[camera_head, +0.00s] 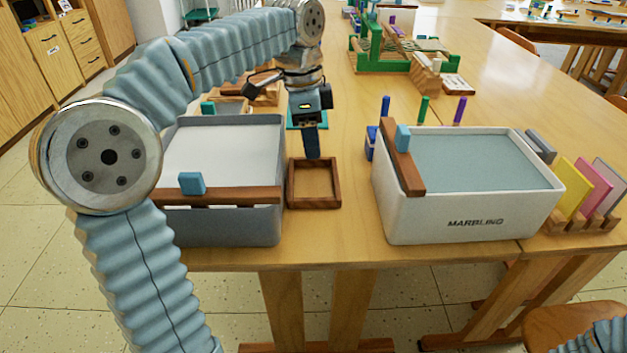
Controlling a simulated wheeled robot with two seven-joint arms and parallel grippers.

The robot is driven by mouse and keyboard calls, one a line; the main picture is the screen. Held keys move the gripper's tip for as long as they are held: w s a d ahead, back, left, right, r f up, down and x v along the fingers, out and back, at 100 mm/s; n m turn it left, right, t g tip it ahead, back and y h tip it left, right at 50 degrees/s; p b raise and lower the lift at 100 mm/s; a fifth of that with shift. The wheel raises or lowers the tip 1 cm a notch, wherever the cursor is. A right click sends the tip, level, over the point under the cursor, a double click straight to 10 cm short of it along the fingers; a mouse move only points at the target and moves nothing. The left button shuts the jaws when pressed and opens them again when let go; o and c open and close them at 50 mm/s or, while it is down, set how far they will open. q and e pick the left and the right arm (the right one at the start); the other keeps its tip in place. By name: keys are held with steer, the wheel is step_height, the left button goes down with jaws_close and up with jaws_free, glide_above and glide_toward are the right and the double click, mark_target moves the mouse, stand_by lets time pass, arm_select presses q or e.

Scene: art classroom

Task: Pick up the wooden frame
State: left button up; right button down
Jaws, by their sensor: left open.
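The wooden frame (315,203) is a small brown square frame lying flat on the table between two tubs, near the front edge. My left gripper (312,150) points down at the frame's far side, with its fingers over or just behind the far rail. It is open, and nothing shows held in it. Whether the fingers touch the frame cannot be told. Of my right arm only a bit shows at the bottom right corner; its gripper is out of view.
A grey tub (225,227) stands left of the frame, partly behind my left arm. A white "MARBLING" tub (470,222) stands to the right. Both have wooden bars across them. Colored cards in a wooden rack (583,222) stand far right. A green rack (385,62) stands behind.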

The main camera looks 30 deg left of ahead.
arm_select(q)
step_height(320, 180, down, 2)
steer(key=shift+d+f, duration=0.1)
steer(key=shift+f, duration=0.1)
jaws_close()
step_height(320, 180, up, 18)
steer(key=p, duration=0.5)
